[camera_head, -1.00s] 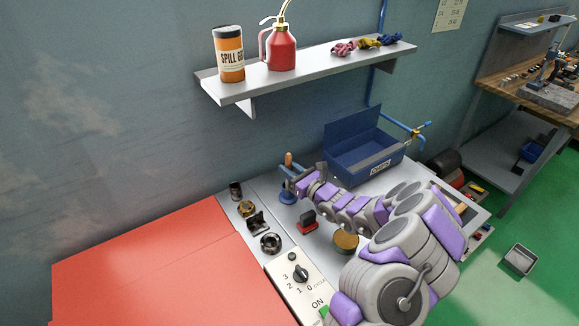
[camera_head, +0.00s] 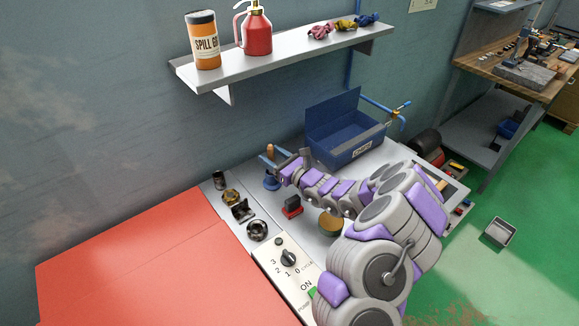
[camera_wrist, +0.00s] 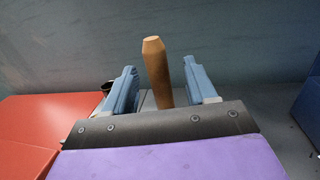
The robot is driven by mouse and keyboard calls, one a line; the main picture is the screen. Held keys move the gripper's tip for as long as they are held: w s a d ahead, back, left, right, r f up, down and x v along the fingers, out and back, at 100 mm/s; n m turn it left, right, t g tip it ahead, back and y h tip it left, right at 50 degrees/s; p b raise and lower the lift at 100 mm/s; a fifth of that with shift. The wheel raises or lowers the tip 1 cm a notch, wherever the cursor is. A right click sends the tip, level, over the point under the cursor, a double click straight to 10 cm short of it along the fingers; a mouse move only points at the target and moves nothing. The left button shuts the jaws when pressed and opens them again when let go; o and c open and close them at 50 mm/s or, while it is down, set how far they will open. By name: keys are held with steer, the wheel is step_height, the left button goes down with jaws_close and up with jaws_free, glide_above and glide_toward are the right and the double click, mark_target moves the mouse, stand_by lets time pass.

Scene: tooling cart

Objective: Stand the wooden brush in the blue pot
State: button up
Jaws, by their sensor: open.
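The wooden brush shows as a tan handle (camera_wrist: 157,72), upright with a slight lean, in the wrist view. Its top (camera_head: 270,149) rises above my gripper (camera_head: 274,166) in the head view. The gripper's two blue fingers are open on either side of the handle, with a gap visible at each side in the wrist view (camera_wrist: 160,85). The blue pot (camera_head: 272,184) is on the grey cart top just below the fingers, under the handle. The brush's lower end is hidden, so I cannot see directly whether it is inside the pot.
A blue open-lidded box (camera_head: 345,148) stands right of my gripper. A red and black object (camera_head: 292,206) and a round tin (camera_head: 331,224) lie nearer. Small metal parts (camera_head: 243,211) and a control panel (camera_head: 287,262) line the left edge. A shelf (camera_head: 285,58) hangs above.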

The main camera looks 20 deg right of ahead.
steer(key=r+p+v, duration=0.1)
steer(key=p+v, duration=0.3)
steer(key=v, duration=1.2)
steer(key=shift+s+d+f, duration=0.3)
steer(key=shift+d+f, duration=0.05)
steer(key=shift+f, duration=0.2)
